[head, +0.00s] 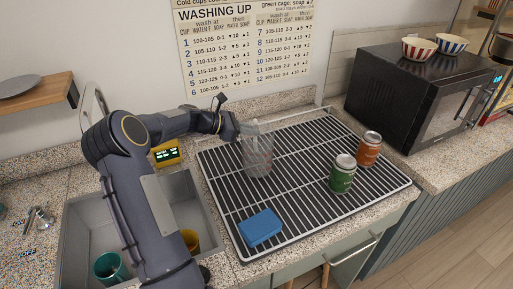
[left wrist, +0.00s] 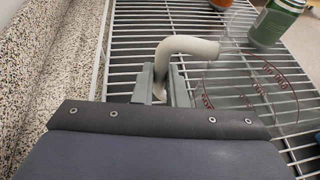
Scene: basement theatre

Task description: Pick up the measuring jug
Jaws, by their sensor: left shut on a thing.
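The measuring jug (head: 259,160) is clear with red markings and stands on the black-and-white drying rack (head: 228,212). In the left wrist view its clear body with red markings (left wrist: 262,95) is at the right, and its pale curved handle (left wrist: 187,46) rises from between my fingers. My left gripper (head: 247,130) is at the jug's upper left side, and in the left wrist view (left wrist: 161,88) its fingers are shut on the handle. I cannot tell whether the jug's base touches the rack. My right gripper is not in view.
A green can (head: 342,174) and an orange can (head: 369,148) stand on the rack right of the jug. A blue sponge (head: 260,227) lies at its front. A sink (head: 88,222) with cups is left; a microwave (head: 408,92) is right.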

